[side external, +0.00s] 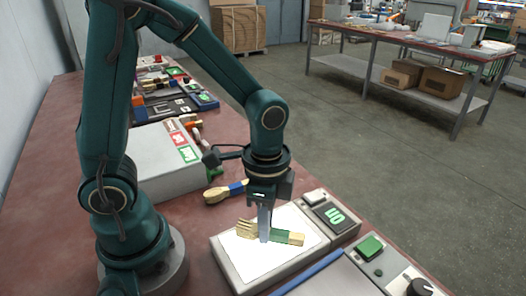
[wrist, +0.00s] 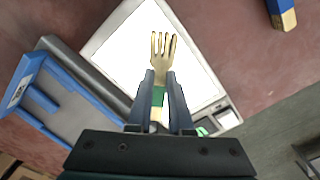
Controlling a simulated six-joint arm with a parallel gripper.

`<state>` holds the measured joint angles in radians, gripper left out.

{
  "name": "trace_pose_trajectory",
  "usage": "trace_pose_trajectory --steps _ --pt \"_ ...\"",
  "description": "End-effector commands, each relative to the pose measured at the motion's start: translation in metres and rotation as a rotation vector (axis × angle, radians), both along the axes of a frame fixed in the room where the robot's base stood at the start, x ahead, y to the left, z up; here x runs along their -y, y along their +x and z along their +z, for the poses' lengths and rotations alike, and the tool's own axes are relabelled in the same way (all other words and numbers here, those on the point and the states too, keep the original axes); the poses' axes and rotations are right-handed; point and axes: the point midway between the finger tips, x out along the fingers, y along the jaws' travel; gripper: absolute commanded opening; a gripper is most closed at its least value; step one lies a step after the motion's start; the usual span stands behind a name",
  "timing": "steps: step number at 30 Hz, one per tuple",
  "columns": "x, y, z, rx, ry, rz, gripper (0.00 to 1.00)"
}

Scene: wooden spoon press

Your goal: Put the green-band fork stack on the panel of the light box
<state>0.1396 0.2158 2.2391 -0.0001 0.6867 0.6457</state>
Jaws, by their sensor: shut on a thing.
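The green-band fork stack (side external: 282,237) is pale wood with a green band around its handle. In the wrist view the fork stack (wrist: 163,62) points its tines away from my gripper. The panel also shows in the wrist view (wrist: 125,45).
A blue-band utensil (side external: 218,194) lies on the red bench behind the light box. A display with green digits (side external: 334,216) adjoins the box at right. A green button (side external: 370,247) and a black knob (side external: 420,288) are at front right. A grey case (side external: 150,160) stands at left.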

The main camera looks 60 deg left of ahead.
Motion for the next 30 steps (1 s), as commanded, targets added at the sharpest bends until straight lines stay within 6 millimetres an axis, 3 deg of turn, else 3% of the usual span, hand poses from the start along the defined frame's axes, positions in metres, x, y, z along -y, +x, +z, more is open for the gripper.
trace_pose_trajectory --steps 6,7,9,20,26,30 --pt "0.000 0.000 -0.003 -0.002 0.001 0.000 0.00" --pt "0.000 0.000 -0.003 -0.001 0.000 0.000 0.30" --pt "0.000 0.000 -0.003 -0.001 0.001 0.000 0.48" --pt "0.000 0.001 0.000 0.002 -0.001 0.000 0.48" --pt "0.000 0.002 0.023 0.008 -0.001 0.000 0.48" --pt "0.000 0.002 0.051 0.010 -0.001 0.000 0.48"
